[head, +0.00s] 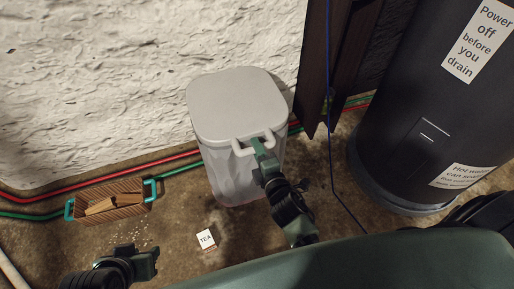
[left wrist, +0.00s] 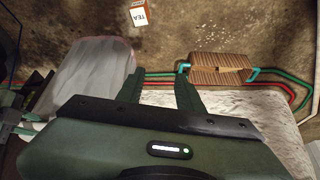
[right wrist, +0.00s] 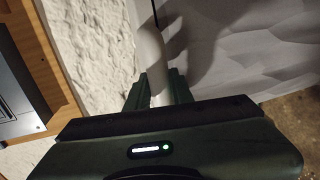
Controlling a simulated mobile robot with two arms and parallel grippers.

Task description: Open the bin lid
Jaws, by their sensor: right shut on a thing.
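The bin (head: 222,174) is pale and stands against the stone wall, with its light grey lid (head: 235,103) lying down on top. A white loop handle (head: 240,149) sticks out from the lid's front edge. My right gripper (head: 259,147) is at this handle, shut on its bar. In the right wrist view the white handle bar (right wrist: 152,55) runs between the fingers (right wrist: 158,90). My left gripper (head: 154,262) is low at the left, over the floor, open and empty. In the left wrist view its fingers (left wrist: 159,92) are apart, and the bin (left wrist: 88,75) shows beside them.
A slatted brown basket (head: 112,200) with teal handles stands left of the bin. A small tea box (head: 206,239) lies on the floor. A dark tank (head: 415,110) with warning labels stands at the right. Red and green pipes (head: 60,193) run along the wall.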

